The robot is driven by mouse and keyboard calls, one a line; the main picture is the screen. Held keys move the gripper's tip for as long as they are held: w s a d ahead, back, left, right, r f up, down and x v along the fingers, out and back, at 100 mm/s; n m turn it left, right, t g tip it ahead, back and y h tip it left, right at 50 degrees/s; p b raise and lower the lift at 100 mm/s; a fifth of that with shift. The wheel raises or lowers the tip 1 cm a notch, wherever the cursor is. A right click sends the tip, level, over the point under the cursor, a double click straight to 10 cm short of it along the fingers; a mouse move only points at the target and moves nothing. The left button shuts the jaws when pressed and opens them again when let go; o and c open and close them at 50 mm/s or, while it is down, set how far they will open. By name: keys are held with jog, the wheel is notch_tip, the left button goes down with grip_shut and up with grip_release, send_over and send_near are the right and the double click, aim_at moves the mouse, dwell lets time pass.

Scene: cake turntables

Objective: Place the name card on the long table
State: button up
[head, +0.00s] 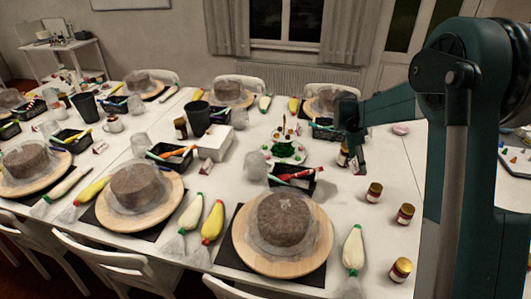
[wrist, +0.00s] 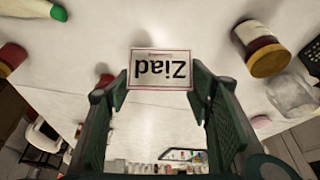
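The name card (wrist: 160,70) is white with a thin red border and reads "Ziad", upside down in the wrist view. My gripper (wrist: 159,84) has a finger at each side edge of the card and appears shut on it. In the head view my gripper (head: 358,168) points down over the right part of the white long table (head: 330,205). The card cannot be made out clearly there. The gap between the card and the tabletop is hard to judge.
Close to my gripper are a jar (head: 343,156) and a dark tray of tools (head: 292,180). Jars (head: 375,192) stand along the right side. A cake (head: 286,218) on a wooden turntable stands in front. Clear tabletop lies right of the tray.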

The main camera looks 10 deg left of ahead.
jog(key=s+a+m+g, duration=0.1)
jog(key=s+a+m, duration=0.15)
jog(key=a, duration=0.45)
jog(key=f, duration=0.2)
jog(key=w+f, duration=0.1)
jog(key=f, duration=0.1)
jog(key=shift+a+f, duration=0.1)
jog(key=shift+a, duration=0.05)
jog(key=b, duration=0.1)
send_near(339, 192)
jog(key=shift+s+d+f, duration=0.1)
jog(key=shift+d+f, duration=0.1)
jog(key=shift+d, duration=0.25)
jog(key=shift+d+f, duration=0.25)
jog(key=shift+d, duration=0.2)
jog(key=shift+f, duration=0.1)
jog(key=shift+f+b, duration=0.55)
jog(key=shift+f, duration=1.25)
jog(key=shift+f, duration=0.1)
